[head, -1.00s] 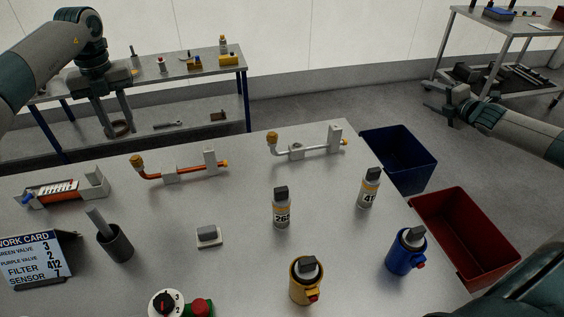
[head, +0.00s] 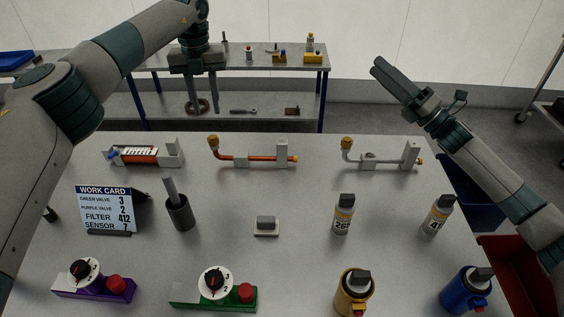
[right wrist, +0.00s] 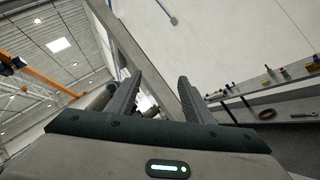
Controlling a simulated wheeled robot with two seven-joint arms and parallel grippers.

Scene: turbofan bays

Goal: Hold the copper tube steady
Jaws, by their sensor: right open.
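The copper tube (head: 262,158) lies along the far part of the table in the head view, in grey supports, with a brass end cap at its raised left end. A similar silver tube (head: 390,162) is to its right. My left gripper (head: 202,110) hangs above and beyond the table's back edge, left of the copper tube, fingers apart and empty. My right gripper (head: 388,80) is raised at the back right, above and beyond the silver tube, clear of everything. In the right wrist view its two fingers (right wrist: 160,95) stand apart with nothing between them.
A work card (head: 106,210), a dark cup (head: 180,214) and a grey block (head: 266,226) stand mid-table. Purple (head: 95,285) and green (head: 213,292) valve units, spray cans and a yellow canister (head: 353,292) are nearer. Blue (head: 470,205) and red (head: 515,275) bins stand right.

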